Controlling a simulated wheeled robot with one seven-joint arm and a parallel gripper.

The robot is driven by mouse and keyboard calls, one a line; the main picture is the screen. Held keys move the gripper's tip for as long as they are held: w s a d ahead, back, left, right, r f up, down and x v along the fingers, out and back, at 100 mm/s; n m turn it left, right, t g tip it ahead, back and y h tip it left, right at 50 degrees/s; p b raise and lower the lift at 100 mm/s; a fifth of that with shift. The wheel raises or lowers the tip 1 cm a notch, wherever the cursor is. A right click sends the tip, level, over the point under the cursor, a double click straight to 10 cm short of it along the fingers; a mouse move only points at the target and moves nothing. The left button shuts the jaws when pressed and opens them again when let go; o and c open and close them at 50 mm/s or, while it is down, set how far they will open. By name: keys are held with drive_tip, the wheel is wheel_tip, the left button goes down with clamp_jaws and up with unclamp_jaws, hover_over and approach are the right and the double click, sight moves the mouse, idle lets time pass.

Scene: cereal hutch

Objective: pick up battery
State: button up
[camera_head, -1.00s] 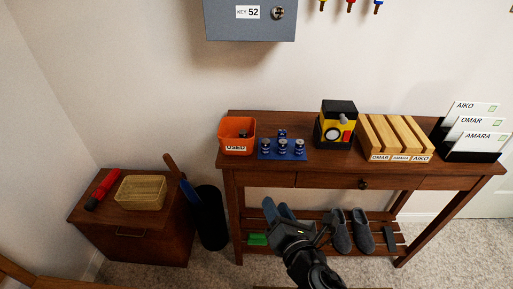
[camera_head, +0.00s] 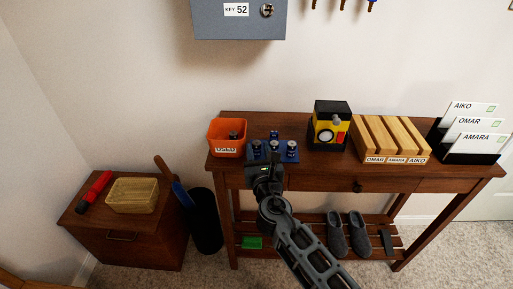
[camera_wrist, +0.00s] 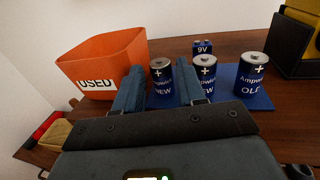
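Several blue batteries stand upright on a blue mat (camera_wrist: 228,94) on the table. In the wrist view, a left battery (camera_wrist: 161,83) and a middle battery (camera_wrist: 205,78) read NEW, and a right battery (camera_wrist: 252,78) reads OLD. A 9V battery (camera_wrist: 203,48) stands behind them. The left, middle and right batteries also show in the head view (camera_head: 257,150) (camera_head: 274,149) (camera_head: 292,150). My gripper (camera_wrist: 159,86) is open and empty at the table's front, with the left NEW battery ahead between its fingers in view. Contact cannot be told.
An orange bin (camera_head: 227,143) marked USED stands left of the mat, with a dark item (camera_head: 233,135) inside. A yellow-black device (camera_head: 331,122) and a slotted wooden rack (camera_head: 390,138) stand right. A grey key box (camera_head: 238,22) hangs above.

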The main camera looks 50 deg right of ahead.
drive_tip(key=shift+w+d, duration=0.35)
drive_tip(key=shift+w, duration=0.05)
clamp_jaws()
drive_tip(key=shift+r, duration=0.1)
